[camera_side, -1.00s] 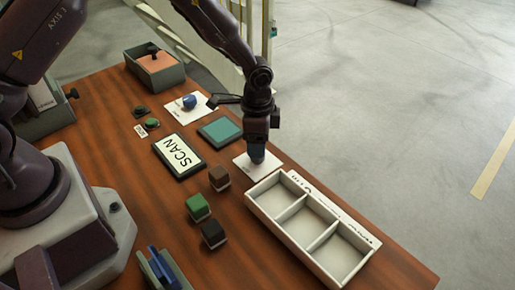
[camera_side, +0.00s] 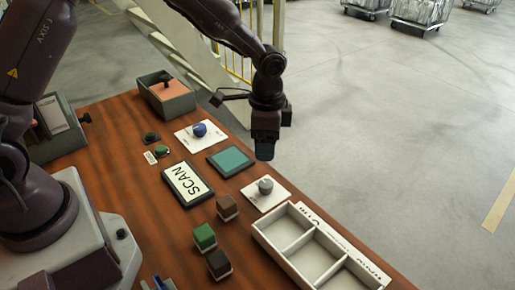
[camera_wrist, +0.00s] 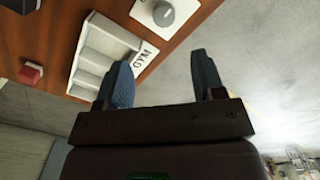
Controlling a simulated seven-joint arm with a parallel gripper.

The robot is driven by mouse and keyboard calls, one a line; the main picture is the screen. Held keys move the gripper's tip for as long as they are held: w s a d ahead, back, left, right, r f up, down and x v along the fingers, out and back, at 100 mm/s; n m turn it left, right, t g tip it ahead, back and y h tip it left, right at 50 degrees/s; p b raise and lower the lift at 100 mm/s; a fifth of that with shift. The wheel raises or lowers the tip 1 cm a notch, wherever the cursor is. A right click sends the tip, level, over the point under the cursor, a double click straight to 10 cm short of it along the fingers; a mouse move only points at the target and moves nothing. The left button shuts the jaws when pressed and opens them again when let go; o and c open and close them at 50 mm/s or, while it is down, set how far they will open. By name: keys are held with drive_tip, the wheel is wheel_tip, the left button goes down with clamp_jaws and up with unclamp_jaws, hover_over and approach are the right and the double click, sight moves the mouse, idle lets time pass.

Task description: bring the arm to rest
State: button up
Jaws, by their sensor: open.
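My gripper (camera_side: 265,152) hangs in the air at the end of my arm, above and behind the grey knob (camera_side: 265,185) on its white plate. In the wrist view its two blue-grey fingers (camera_wrist: 163,82) stand apart with nothing between them. The knob also shows at the top of the wrist view (camera_wrist: 163,13), clear of the fingers. In the side view the gap between the fingers is too small to make out.
The white three-compartment tray (camera_side: 279,229) is empty at the table's front right. Brown (camera_side: 227,207), green (camera_side: 204,236) and black (camera_side: 218,263) blocks stand left of it.

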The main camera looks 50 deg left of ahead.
drive_tip(key=s+a+r+n+t, duration=0.3)
drive_tip(key=s+r+n, duration=0.1)
drive_tip(key=s+r, duration=0.6)
drive_tip(key=s+a+r+n+t, duration=0.2)
drive_tip(key=s+a+r+n, duration=0.1)
drive_tip(key=s+r, duration=0.7)
drive_tip(key=shift+s+a+r+n+t, duration=0.35)
drive_tip(key=shift+s+n, duration=0.35)
drive_tip(key=shift+s, duration=0.5)
